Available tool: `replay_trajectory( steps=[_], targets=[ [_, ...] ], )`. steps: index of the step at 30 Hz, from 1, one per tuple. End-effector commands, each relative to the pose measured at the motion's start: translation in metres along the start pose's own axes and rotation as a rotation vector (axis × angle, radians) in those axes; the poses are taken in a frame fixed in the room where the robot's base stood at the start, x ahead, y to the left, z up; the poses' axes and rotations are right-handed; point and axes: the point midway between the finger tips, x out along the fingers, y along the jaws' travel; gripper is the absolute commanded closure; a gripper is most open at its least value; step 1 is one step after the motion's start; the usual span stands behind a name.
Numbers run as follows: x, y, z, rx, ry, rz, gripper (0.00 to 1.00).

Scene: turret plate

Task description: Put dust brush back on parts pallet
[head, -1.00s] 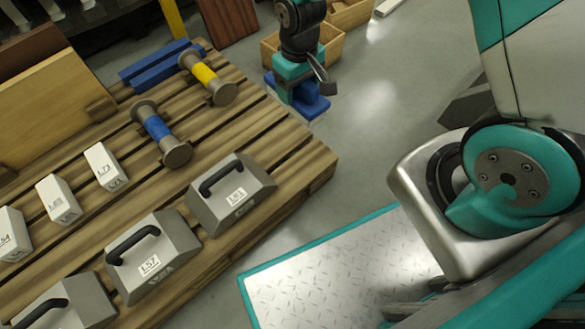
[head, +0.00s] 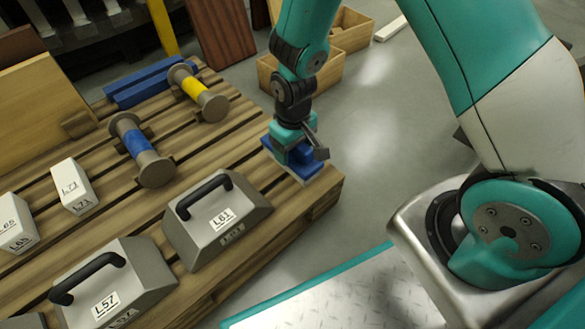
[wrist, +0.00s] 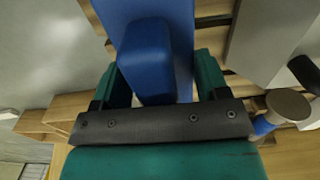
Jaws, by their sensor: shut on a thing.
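The dust brush (head: 307,167), a blue block with a pale underside, hangs from my gripper (head: 297,148) in the head view. In the wrist view its blue handle (wrist: 148,62) sits between the two teal fingers of my gripper (wrist: 158,85), which is shut on it. The parts pallet (head: 240,122), made of wooden slats, fills the left of the head view. The brush appears over the pallet's right corner. I cannot tell whether its underside touches the slats.
On the pallet stand grey handled weights, L61 (head: 217,222) and L57 (head: 108,285), white blocks (head: 73,187), a blue-banded spool (head: 141,149), a yellow-banded spool (head: 199,92) and blue bars (head: 150,87). A wooden crate (head: 325,75) is on the floor behind.

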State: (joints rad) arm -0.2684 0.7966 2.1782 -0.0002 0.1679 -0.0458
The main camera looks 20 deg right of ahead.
Motion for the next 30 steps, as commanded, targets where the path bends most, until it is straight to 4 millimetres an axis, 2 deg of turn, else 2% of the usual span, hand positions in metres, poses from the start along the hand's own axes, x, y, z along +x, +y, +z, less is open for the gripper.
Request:
replay_trajectory(
  steps=[5, 12, 23, 24, 27, 30],
  targets=[
    [0.014, 0.000, 0.000, 0.000, 0.001, 0.000, 0.51],
    [0.050, 0.000, 0.000, 0.000, 0.000, 0.000, 0.51],
    [0.051, 0.000, 0.000, 0.000, 0.001, 0.000, 0.51],
    [0.051, 0.000, 0.000, 0.000, 0.001, 0.000, 0.28],
    [0.051, 0.000, 0.000, 0.000, 0.001, 0.000, 0.07],
    [0.051, 0.000, 0.000, 0.000, 0.001, 0.000, 0.07]
  ],
)
